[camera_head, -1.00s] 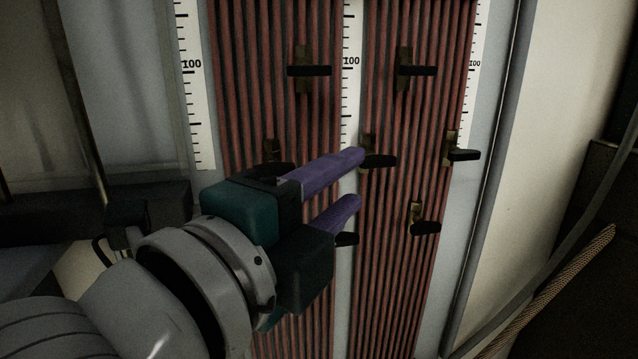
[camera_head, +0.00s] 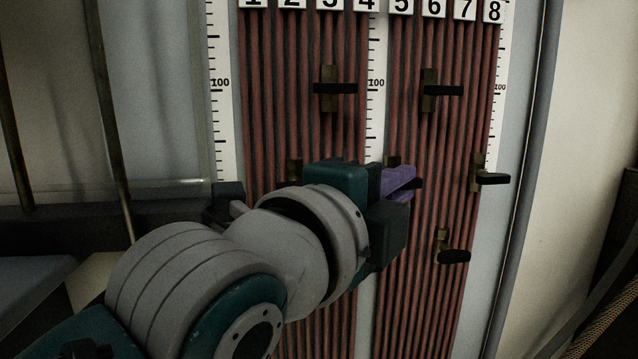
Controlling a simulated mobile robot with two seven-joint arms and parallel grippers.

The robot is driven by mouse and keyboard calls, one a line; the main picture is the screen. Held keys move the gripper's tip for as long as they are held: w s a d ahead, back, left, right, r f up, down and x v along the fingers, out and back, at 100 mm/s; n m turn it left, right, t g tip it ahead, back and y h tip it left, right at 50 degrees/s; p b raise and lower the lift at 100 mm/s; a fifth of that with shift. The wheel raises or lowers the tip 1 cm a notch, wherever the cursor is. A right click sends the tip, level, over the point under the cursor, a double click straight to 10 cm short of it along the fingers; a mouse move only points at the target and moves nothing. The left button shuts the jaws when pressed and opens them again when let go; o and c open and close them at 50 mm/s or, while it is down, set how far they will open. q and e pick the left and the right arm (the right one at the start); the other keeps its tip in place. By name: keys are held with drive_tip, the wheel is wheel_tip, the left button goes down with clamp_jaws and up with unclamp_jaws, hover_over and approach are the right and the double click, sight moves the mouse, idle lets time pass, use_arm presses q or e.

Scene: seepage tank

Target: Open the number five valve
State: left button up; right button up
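The number 5 label (camera_head: 400,8) is at the top of the right tube panel. Below it, at the panel's left edge, is a brass valve (camera_head: 393,161), mostly hidden by my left gripper. The tip of a black handle (camera_head: 418,183) shows just beyond the fingers. My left gripper (camera_head: 405,180) has purple fingers that point right, at this valve. The fingers look close together and overlap the handle in the picture. I cannot tell whether they touch or grip it. My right gripper is out of view.
Other black-handled valves stick out nearby: upper left (camera_head: 335,88), upper right (camera_head: 442,90), far right (camera_head: 491,179) and lower right (camera_head: 453,256). Another valve (camera_head: 295,170) is partly behind my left arm. White scales (camera_head: 376,90) run beside the red tubes (camera_head: 300,120).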

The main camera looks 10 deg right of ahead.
use_arm(q)
clamp_jaws()
drive_tip(key=n+t+b, duration=0.1)
drive_tip(key=b, duration=0.1)
drive_tip(key=n+t+h+b, duration=0.1)
drive_tip(key=n+b, duration=0.1)
drive_tip(key=n+t+b, duration=0.1)
drive_tip(key=n+b, duration=0.1)
drive_tip(key=shift+f+t+h, duration=0.25)
drive_tip(key=shift+t+h, duration=0.05)
drive_tip(key=shift+t, duration=0.1)
drive_tip(key=o, duration=0.6)
unclamp_jaws()
drive_tip(key=shift+d, duration=0.1)
drive_tip(key=shift+c, duration=0.2)
